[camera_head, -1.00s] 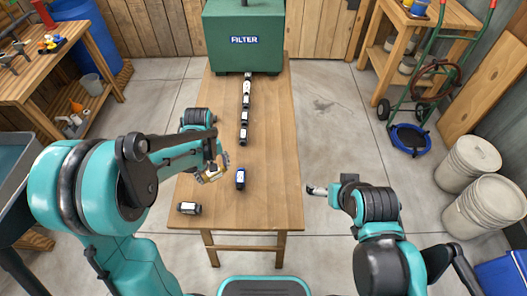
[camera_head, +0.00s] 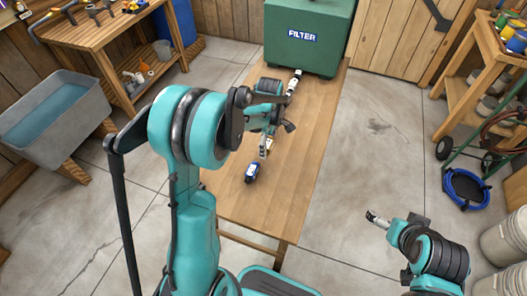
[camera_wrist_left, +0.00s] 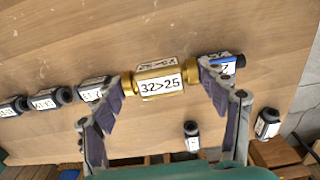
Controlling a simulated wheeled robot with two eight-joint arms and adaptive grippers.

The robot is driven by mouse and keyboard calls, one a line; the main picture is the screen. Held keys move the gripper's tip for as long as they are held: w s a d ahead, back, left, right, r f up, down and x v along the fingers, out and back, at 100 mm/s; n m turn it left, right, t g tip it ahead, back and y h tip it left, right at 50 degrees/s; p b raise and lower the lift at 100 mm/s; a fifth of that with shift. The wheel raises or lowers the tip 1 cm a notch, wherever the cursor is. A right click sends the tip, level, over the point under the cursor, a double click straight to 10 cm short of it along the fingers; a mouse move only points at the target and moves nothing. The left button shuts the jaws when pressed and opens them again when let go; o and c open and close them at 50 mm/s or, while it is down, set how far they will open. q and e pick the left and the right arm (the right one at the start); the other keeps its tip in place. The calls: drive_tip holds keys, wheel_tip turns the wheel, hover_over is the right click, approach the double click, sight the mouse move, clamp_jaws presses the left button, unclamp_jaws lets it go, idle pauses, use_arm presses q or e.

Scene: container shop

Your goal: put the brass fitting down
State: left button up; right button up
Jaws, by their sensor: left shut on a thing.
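The brass fitting (camera_wrist_left: 160,81), labelled 32>25, is between the fingers of my left gripper (camera_wrist_left: 162,88), which is shut on it. In the left wrist view it lies in line between a black fitting (camera_wrist_left: 93,90) and a blue-banded fitting (camera_wrist_left: 225,66), which a finger partly covers. I cannot tell whether it touches them or the table. In the head view my left gripper (camera_head: 266,142) is low over the table, just beyond the blue-banded fitting (camera_head: 252,173). My right gripper (camera_head: 377,219) is off to the right of the table; its fingers are too small to judge.
The wooden table (camera_head: 318,130) carries the green filter box (camera_head: 310,35) at its far end. A white fitting (camera_head: 294,82) shows near the box; my arm hides much of the row. Two loose black fittings (camera_wrist_left: 192,136) (camera_wrist_left: 267,123) lie beside the row. The table's right strip is clear.

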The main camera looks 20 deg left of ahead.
use_arm(q)
drive_tip(key=a, duration=0.1)
drive_tip(key=w+a+f, duration=0.1)
drive_tip(key=a+f, duration=0.1)
drive_tip(key=shift+w+b, duration=0.25)
drive_tip(key=shift+b, duration=0.1)
wheel_tip(320, 180, down, 4)
drive_tip(key=shift+f+b, duration=0.15)
drive_tip(key=shift+b, duration=0.85)
drive_tip(key=o, duration=0.9)
